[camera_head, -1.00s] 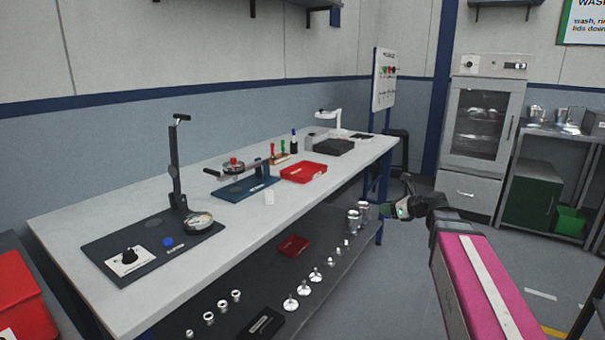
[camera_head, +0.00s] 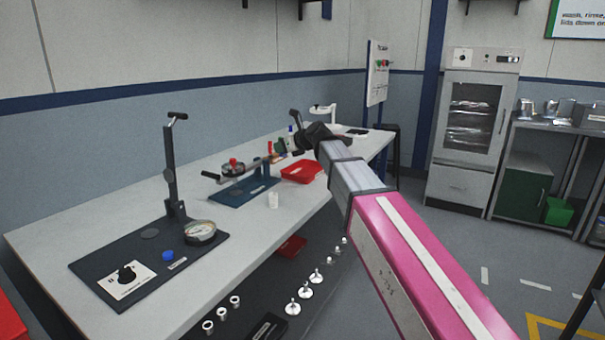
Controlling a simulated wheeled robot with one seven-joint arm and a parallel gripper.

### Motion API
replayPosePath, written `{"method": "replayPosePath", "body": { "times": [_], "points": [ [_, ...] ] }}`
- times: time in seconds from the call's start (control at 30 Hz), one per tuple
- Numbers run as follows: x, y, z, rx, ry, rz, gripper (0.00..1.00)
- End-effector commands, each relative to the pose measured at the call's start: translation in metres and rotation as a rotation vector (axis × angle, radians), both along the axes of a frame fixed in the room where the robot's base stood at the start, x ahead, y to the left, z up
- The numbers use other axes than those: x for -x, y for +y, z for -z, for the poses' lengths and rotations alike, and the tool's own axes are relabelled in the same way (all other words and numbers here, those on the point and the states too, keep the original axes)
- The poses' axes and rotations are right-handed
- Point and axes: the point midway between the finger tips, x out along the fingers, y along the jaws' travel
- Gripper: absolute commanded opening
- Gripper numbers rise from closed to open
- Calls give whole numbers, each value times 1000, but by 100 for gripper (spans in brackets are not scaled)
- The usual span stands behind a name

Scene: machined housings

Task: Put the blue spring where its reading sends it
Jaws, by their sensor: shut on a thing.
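A small blue piece (camera_head: 168,255) sits on the black base plate (camera_head: 105,258) of the near lever stand; it is too small to tell whether it is a spring or a button. A round dial gauge (camera_head: 200,233) lies on the plate's right side, and a tall lever post (camera_head: 170,165) rises behind it. My gripper (camera_head: 297,134) is at the end of my arm over the far half of the bench, well away from the blue piece. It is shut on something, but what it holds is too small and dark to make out.
A blue fixture (camera_head: 245,192), a red tray (camera_head: 302,172) and a small whitish piece (camera_head: 273,200) are on the bench. Metal parts stand on the lower shelf (camera_head: 262,300). A board (camera_head: 377,75) stands behind the far end; a glass-door cabinet (camera_head: 472,120) is at right.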

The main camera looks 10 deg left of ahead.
Motion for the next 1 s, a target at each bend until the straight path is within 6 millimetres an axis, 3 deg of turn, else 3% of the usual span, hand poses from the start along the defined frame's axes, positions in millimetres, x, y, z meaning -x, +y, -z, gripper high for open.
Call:
{"method": "replayPosePath", "body": {
  "times": [0.17,0.6,1.0],
  "points": [
    [-14,-10,9,-1,2,2,3],
    [-73,-68,59,0,2,2,3],
    [-82,-79,83,0,2,-1,3]
  ]
}}
